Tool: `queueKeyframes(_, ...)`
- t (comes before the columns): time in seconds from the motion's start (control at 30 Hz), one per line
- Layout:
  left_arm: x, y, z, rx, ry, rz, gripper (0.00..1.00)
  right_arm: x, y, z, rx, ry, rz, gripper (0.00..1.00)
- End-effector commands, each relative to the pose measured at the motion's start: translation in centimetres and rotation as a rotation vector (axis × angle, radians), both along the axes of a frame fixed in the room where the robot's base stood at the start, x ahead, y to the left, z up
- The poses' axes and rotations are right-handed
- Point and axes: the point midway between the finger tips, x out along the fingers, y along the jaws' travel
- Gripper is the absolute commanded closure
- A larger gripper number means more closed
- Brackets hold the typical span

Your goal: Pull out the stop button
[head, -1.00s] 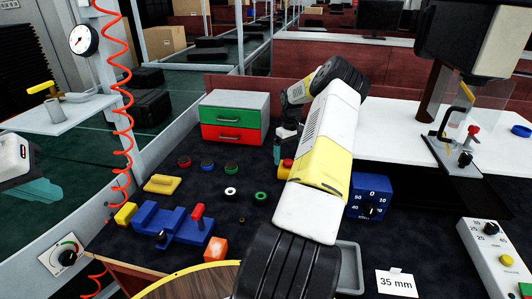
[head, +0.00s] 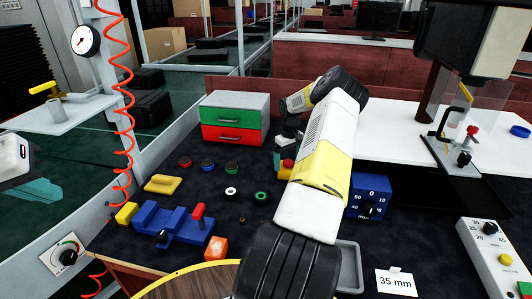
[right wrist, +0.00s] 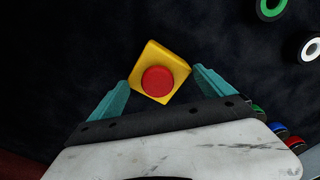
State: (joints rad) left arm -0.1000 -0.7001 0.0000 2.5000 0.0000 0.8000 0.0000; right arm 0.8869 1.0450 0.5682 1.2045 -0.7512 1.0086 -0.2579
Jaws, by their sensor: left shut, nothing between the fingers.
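The stop button, a red round cap on a yellow box, stands on the dark table; in the head view the yellow box (head: 284,173) is partly hidden behind my right arm. In the right wrist view the red cap (right wrist: 158,81) sits on top of the yellow box (right wrist: 178,62). My right gripper (right wrist: 158,92) is open, with one teal finger on each side of the box; I cannot tell whether they touch it. My left gripper (head: 38,190) is shut and empty at the far left edge, away from the button.
A drawer cabinet with green and red drawers (head: 232,133) stands behind the button. A blue dial box (head: 369,196) is to its right. Several coloured rings and a blue fixture (head: 172,228) lie to the left. A grey tray (head: 350,270) is in front.

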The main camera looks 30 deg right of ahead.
Motion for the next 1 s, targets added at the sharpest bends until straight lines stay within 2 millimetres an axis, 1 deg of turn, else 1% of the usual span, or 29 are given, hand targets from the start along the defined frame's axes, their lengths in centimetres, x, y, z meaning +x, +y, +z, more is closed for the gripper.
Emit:
queueKeyframes(0.03, 0.0, 0.0, 0.0, 0.0, 0.0, 0.0, 1.0, -0.6, -0.2, -1.7, -0.001, 0.009, 0.0, 0.48)
queueKeyframes(0.27, 0.0, 0.0, 0.0, 0.0, 0.0, 0.0, 1.0, -0.6, -0.3, -1.6, -0.002, 0.009, 0.0, 0.48)
queueKeyframes(0.6, 0.0, 0.0, 0.0, 0.0, 0.0, 0.0, 1.0, -0.6, -0.4, -0.9, -0.003, 0.008, 0.0, 0.48)
queueKeyframes(1.0, 0.0, 0.0, 0.0, 0.0, 0.0, 0.0, 1.0, -0.6, -0.5, -0.7, -0.004, 0.007, -0.001, 0.49)
